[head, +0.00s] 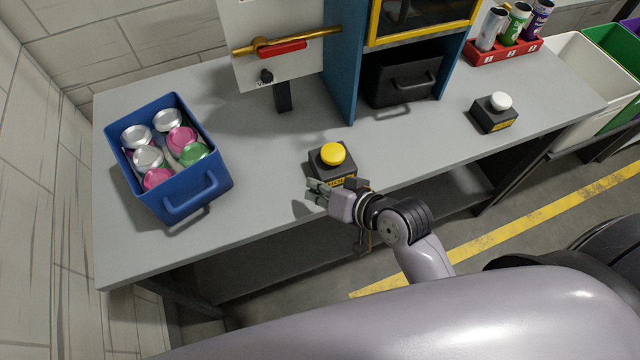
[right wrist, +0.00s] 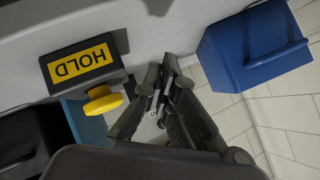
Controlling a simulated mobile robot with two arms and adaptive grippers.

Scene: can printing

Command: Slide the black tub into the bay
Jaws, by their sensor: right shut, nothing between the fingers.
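The black tub (head: 388,88) stands between the blue side panels of the bay (head: 342,70), under the yellow-framed window. Its handle faces the front edge of the table. How deep it sits at the back is hidden. My right gripper (head: 312,189) is shut and empty, in front of the yellow-button box and left of the tub, clear of the tub. In the right wrist view its fingertips (right wrist: 169,64) are together beside the button box. My left gripper is not in view.
The yellow-button box (head: 332,160) reads HOLD in the right wrist view (right wrist: 82,62). A blue bin of cans (head: 190,190) stands left. A white-button box (head: 494,112) and a red can rack (head: 505,52) are right. A lever panel (head: 280,75) stands behind. The table front before the tub is clear.

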